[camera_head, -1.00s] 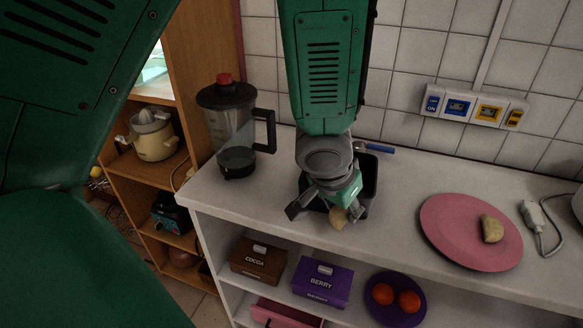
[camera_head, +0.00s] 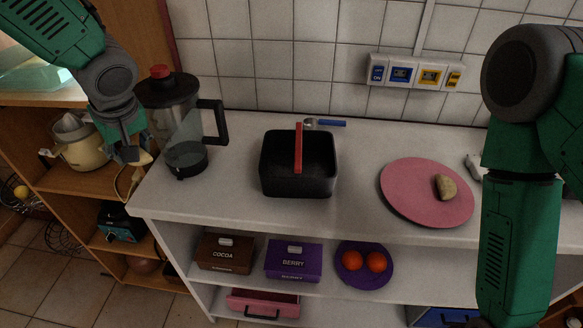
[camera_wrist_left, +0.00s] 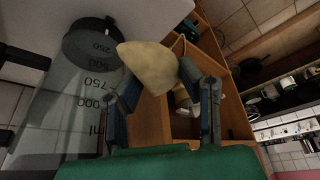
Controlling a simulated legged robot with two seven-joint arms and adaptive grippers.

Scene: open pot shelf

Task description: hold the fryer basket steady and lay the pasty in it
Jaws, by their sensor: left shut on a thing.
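The fryer basket (camera_head: 270,178) is a black open box with a red handle (camera_head: 298,148), standing upright on the white counter. Its visible inside looks empty. My left gripper (camera_head: 133,155) is at the counter's left end, beside the blender and well left of the basket. It is shut on a pale beige pasty (camera_wrist_left: 150,68), which shows between the two fingers in the left wrist view. Another beige pasty (camera_head: 446,187) lies on a pink plate (camera_head: 410,198) to the right of the basket. My right arm hangs down at the right; its gripper is out of view.
A blender (camera_head: 180,120) stands left of the basket. A blue-handled tool (camera_head: 332,123) lies behind the basket. The shelf below holds a cocoa box (camera_head: 225,254), a berry box (camera_head: 292,261) and a purple plate (camera_head: 364,281) with two orange fruits. Counter between basket and pink plate is clear.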

